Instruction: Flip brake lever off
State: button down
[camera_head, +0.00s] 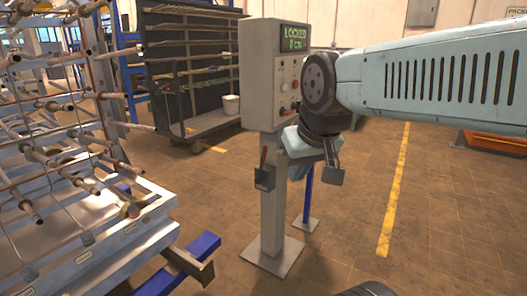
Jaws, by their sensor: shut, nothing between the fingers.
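A small dark box with a red-handled lever (264,156) is mounted low on the grey control post (271,205). I take this to be the brake lever; its handle points up. The control box (262,75) on top of the post has a green display reading "LOCKED", with a second line too small to read surely. My gripper (335,176) is shut and empty, pointing down, right of the post and lever and apart from the lever in the picture. My pale blue arm comes in from the right and covers part of the control box's right side.
A rack with many rods (60,130) on a metal frame fills the left. A blue beam (180,265) juts toward the post.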

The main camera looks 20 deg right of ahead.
aim_at(258, 180)
jog(key=u, duration=0.1)
jog(key=i, duration=1)
jog(key=z, duration=0.1)
